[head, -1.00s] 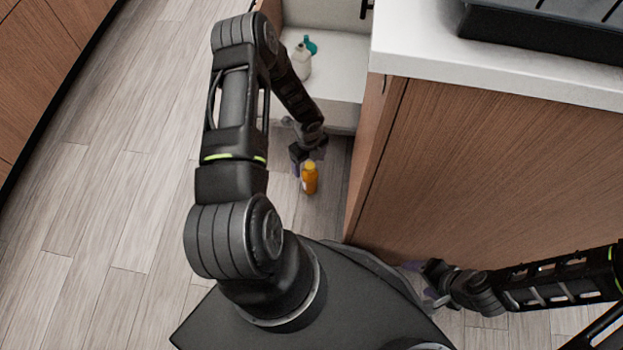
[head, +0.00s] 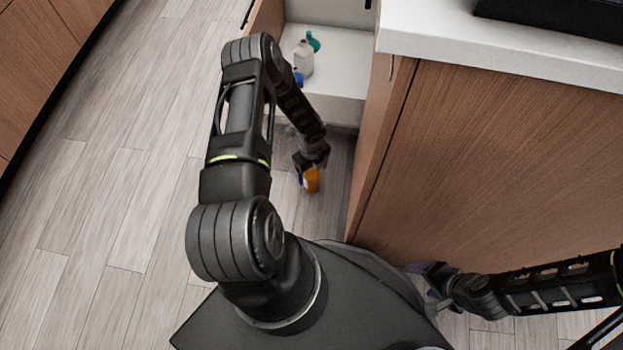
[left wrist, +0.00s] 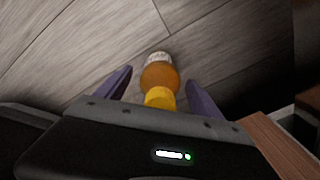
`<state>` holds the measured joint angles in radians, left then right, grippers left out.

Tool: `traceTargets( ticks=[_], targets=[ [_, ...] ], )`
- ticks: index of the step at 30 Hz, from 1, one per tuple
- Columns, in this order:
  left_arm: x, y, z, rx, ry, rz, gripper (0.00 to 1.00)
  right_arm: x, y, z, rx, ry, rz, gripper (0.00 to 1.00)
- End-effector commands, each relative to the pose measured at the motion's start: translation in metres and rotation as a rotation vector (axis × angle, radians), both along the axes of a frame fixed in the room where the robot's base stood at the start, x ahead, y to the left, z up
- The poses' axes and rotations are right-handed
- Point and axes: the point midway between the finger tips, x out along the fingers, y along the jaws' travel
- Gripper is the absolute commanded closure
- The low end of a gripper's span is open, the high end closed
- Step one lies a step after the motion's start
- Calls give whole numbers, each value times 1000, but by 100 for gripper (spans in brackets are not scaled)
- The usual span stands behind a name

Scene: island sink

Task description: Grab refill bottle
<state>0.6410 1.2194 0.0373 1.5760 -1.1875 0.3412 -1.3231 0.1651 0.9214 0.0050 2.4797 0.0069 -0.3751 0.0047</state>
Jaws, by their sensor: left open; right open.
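An orange bottle (head: 312,181) stands on the floor in front of the open cabinet in the head view. In the left wrist view the bottle (left wrist: 158,78) has a yellow cap and a pale label, and lies between the two purple fingers. My left gripper (head: 306,172) is open at the bottle, with its fingers (left wrist: 159,92) on either side and visible gaps to it. The gripper partly covers the bottle's top in the head view. My right gripper (head: 428,278) is at lower right, away from the bottle.
The open cabinet (head: 345,70) holds a white bottle (head: 303,60) with a teal top and a blue item (head: 298,78). The wooden island side (head: 490,170) stands close on the right. Wooden floor (head: 100,220) on the left is clear.

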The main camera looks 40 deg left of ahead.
Motion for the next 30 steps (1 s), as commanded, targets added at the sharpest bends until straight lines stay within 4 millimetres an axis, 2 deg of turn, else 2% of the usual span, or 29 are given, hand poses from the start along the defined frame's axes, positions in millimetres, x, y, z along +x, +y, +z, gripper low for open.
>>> traceTargets(
  ticks=[17,30],
  targets=[
    [0,0,1,0,0,0,24,0,0,1,0,1,1,30],
    [0,0,1,0,0,0,60,0,0,1,0,1,1,30]
  ],
)
